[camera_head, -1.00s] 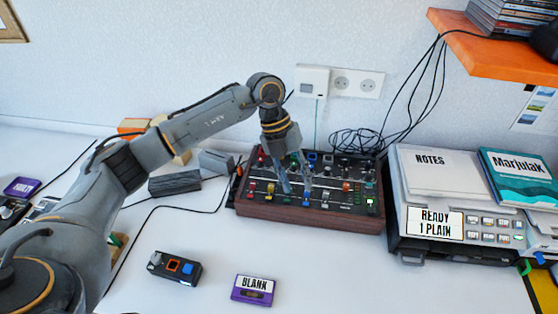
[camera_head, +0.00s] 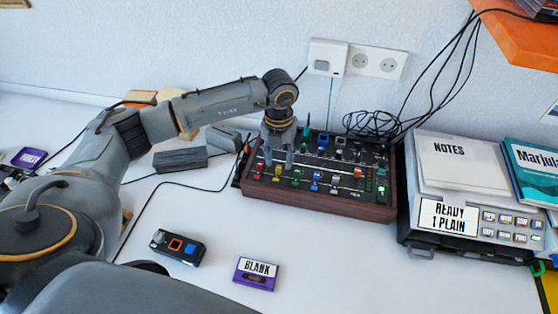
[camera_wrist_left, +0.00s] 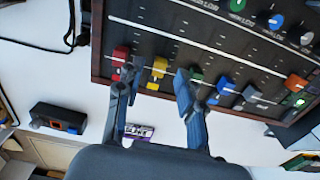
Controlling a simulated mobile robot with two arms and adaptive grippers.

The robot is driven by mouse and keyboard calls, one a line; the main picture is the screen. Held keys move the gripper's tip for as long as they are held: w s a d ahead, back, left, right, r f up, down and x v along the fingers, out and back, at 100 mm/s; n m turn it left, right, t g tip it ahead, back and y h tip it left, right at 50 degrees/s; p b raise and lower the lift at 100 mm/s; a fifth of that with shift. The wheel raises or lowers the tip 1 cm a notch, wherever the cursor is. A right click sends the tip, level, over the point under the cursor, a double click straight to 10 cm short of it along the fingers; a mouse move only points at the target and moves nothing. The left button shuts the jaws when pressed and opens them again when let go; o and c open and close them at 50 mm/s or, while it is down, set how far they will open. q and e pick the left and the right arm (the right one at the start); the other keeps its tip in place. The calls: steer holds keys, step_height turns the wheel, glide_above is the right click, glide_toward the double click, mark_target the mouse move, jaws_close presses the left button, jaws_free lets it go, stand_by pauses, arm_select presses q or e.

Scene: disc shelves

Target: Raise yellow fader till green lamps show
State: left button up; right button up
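The mixer (camera_head: 330,204) is a dark panel with wooden sides, a row of coloured faders and knobs behind them. The yellow fader (camera_wrist_left: 159,66) shows in the left wrist view between the red fader (camera_wrist_left: 120,56) and the green fader (camera_wrist_left: 196,76). My left gripper (camera_head: 279,160) is over the left part of the mixer, pointing down. Its fingers (camera_wrist_left: 157,84) are apart, one on each side of the yellow fader; I cannot tell whether they touch it. A green lamp (camera_head: 381,189) glows at the mixer's right end. My right gripper is out of view.
A small black device (camera_head: 178,247) and a purple BLANK cassette (camera_head: 256,272) lie in front of the mixer. A printer (camera_head: 450,216) with notes stands close on the right. Grey blocks (camera_head: 181,159) lie to the left. Cables (camera_head: 372,123) coil behind.

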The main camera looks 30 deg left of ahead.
mark_target(279, 170)
arm_select(q)
steer(key=shift+f, duration=1.25)
jaws_close()
steer(key=shift+w, duration=0.1)
